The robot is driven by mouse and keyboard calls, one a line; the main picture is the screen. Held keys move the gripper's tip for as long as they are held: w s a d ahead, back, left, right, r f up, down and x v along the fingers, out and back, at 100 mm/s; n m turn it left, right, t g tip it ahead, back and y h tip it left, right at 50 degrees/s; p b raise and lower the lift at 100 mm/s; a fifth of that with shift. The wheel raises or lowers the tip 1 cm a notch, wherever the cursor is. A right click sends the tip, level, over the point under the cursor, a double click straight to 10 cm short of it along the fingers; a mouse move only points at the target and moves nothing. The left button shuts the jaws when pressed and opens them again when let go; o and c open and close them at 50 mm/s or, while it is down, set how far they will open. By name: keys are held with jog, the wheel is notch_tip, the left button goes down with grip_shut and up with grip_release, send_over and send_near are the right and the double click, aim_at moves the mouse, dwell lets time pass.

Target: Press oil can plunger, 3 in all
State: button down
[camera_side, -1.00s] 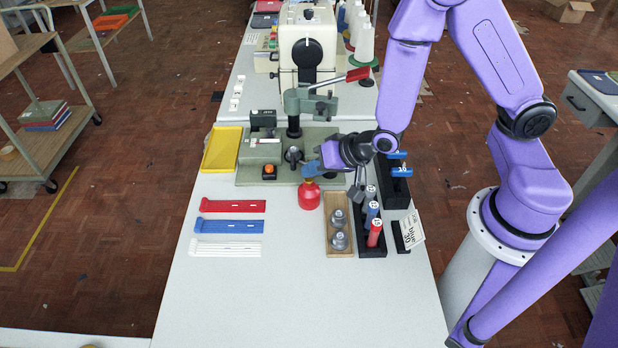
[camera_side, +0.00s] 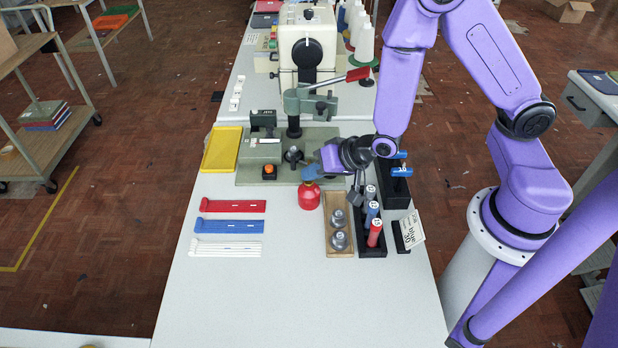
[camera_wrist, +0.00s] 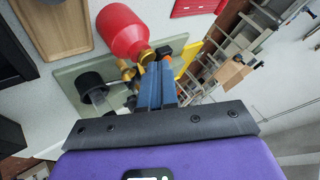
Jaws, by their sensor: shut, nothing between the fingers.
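The oil can (camera_side: 309,197) is red with a rounded body and stands upright on the white table, just in front of the green machine base. My gripper (camera_side: 309,173) is shut and empty, its blue fingertips right above the top of the can. In the wrist view the can (camera_wrist: 122,30) shows with a brass-coloured neck (camera_wrist: 146,57). The shut fingers (camera_wrist: 157,80) reach up beside this neck. The plunger itself is hard to make out behind the fingertips, and I cannot tell whether they touch it.
Red (camera_side: 233,206), blue (camera_side: 230,226) and white strips (camera_side: 226,249) lie left. The lever press (camera_side: 300,101) rises behind. The front table is clear.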

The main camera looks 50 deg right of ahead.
aim_at(313, 183)
jog(key=shift+r, duration=0.1)
dwell(0.5)
jog(key=shift+r, duration=0.95)
notch_tip(313, 183, up, 5)
dwell(0.4)
dwell(0.5)
